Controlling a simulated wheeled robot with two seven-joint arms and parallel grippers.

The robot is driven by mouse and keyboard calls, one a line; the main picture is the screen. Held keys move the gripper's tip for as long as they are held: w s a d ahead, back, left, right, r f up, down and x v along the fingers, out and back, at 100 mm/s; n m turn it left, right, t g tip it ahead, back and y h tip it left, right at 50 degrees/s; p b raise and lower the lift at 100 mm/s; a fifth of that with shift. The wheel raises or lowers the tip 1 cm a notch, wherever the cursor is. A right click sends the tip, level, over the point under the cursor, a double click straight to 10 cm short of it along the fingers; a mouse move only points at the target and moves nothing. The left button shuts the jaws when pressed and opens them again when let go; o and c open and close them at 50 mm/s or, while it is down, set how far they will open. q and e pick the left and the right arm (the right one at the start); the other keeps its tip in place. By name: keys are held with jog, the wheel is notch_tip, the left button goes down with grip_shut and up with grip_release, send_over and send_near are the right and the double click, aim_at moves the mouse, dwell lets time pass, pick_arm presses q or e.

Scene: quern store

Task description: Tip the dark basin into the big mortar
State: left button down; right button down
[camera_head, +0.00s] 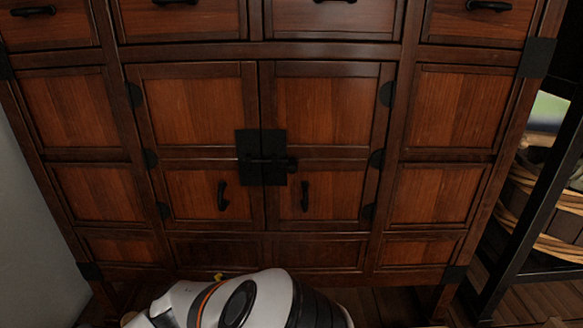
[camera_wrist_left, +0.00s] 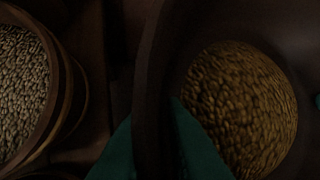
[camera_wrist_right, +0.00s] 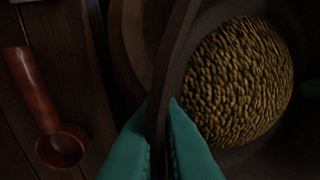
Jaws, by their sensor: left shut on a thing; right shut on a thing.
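The dark basin (camera_wrist_left: 152,70) fills the right of the left wrist view, with brownish grains (camera_wrist_left: 240,110) at its bottom. It also shows in the right wrist view (camera_wrist_right: 172,65), where the grains (camera_wrist_right: 238,82) look golden. My left gripper (camera_wrist_left: 155,130), with teal fingers, is shut on the basin's rim. My right gripper (camera_wrist_right: 160,128) is shut on another part of the rim. I cannot pick out the big mortar for certain. The head view shows neither basin nor grippers.
A round wooden vessel (camera_wrist_left: 62,85) of paler grains stands left in the left wrist view. A reddish wooden scoop (camera_wrist_right: 38,95) lies left in the right wrist view, on dark boards. A wooden cabinet (camera_head: 335,110) fills the head view, with a dark rack (camera_head: 530,190) at right.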

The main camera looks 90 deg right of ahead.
pick_arm(q)
jog(key=shift+a, duration=0.3)
pick_arm(e)
jog(key=shift+w+d+r, duration=0.1)
jog(key=shift+w+d, duration=0.05)
jog(key=shift+d, duration=0.2)
